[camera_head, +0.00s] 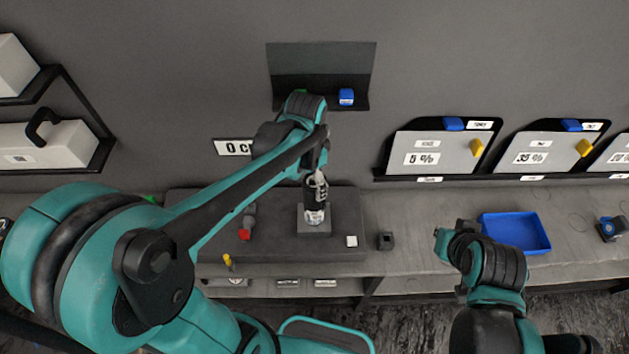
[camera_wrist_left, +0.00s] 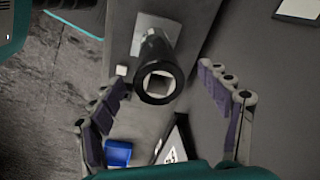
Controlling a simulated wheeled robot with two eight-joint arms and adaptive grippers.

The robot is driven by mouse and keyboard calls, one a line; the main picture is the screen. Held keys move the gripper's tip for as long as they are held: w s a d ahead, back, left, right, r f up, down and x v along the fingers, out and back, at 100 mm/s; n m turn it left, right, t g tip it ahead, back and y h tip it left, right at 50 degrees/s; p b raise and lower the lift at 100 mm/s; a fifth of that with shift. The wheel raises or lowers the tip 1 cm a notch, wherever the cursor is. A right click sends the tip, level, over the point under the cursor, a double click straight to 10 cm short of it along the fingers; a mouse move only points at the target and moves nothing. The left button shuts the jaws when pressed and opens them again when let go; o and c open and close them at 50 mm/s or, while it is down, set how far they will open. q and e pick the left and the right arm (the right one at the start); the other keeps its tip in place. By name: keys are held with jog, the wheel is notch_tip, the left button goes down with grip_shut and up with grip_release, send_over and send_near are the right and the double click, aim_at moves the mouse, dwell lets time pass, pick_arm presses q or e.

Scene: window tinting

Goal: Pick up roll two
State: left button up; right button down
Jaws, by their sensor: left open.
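My left gripper (camera_wrist_left: 163,77) is open, with one finger on each side of the roll and visible gaps between.
A blue tray (camera_head: 516,232) lies on the bench at right. A white cube (camera_head: 351,241), a small black block (camera_head: 386,241) and a red-tipped tool (camera_head: 245,234) are near my left gripper. A shelf with a blue item (camera_head: 346,97) and labelled panels (camera_head: 436,153) are behind.

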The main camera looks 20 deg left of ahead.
aim_at(314, 201)
pick_arm(q)
jog(key=shift+m+g, duration=0.4)
jog(key=shift+m, duration=0.2)
jog(key=f, duration=0.4)
jog(key=f+p, duration=0.1)
jog(key=f, duration=0.1)
jog(key=shift+w+d+f, duration=0.2)
jog(key=shift+w+d, duration=0.1)
jog(key=shift+d, duration=0.05)
grip_shut()
pick_arm(e)
notch_tip(314, 201, up, 2)
jog(key=shift+r, duration=0.25)
pick_arm(q)
jog(key=shift+r, duration=0.1)
